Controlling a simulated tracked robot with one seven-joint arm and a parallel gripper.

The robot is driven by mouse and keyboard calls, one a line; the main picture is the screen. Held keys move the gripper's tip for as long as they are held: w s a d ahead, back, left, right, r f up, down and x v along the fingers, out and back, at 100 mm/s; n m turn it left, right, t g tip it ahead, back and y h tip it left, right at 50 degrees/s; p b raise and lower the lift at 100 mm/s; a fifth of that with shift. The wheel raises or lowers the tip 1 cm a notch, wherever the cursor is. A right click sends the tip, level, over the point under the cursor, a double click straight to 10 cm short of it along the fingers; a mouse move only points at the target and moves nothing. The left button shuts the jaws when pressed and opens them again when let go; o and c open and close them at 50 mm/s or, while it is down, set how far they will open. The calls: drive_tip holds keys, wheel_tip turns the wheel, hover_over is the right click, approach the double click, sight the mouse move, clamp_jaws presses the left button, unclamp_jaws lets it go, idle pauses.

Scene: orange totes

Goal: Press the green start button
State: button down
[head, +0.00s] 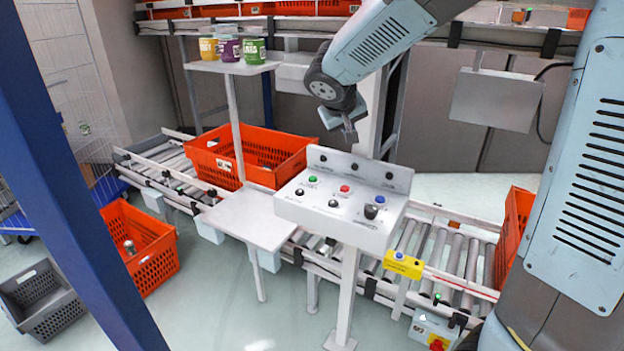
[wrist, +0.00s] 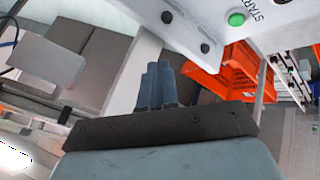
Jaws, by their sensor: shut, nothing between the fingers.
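The green start button (head: 313,179) is a small round cap on the upper left of a white control panel (head: 318,207). In the wrist view the green button (wrist: 236,18) is at the top right, beside the word START. My gripper (head: 350,136) is shut and empty. It hangs above the panel's raised back edge, to the right of the green button and apart from it. In the wrist view the closed fingertips (wrist: 158,70) point up the picture, left of the button. Nothing covers the button in either view.
A red button (head: 345,188), a blue button (head: 380,199) and several black controls share the panel. An orange tote (head: 232,165) sits on the roller conveyor behind. Cans stand on a shelf (head: 232,67) at the upper left. A yellow box (head: 403,264) is at the conveyor's front.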

drive_tip(key=n+t, duration=0.1)
drive_tip(key=n, duration=0.1)
hover_over(311, 180)
wheel_tip(311, 180, down, 4)
drive_tip(key=r, duration=0.1)
drive_tip(key=shift+w+f, duration=0.1)
drive_tip(key=shift+f, duration=0.15)
drive_tip(key=shift+f, duration=4.4)
drive_tip(key=shift+f, duration=0.35)
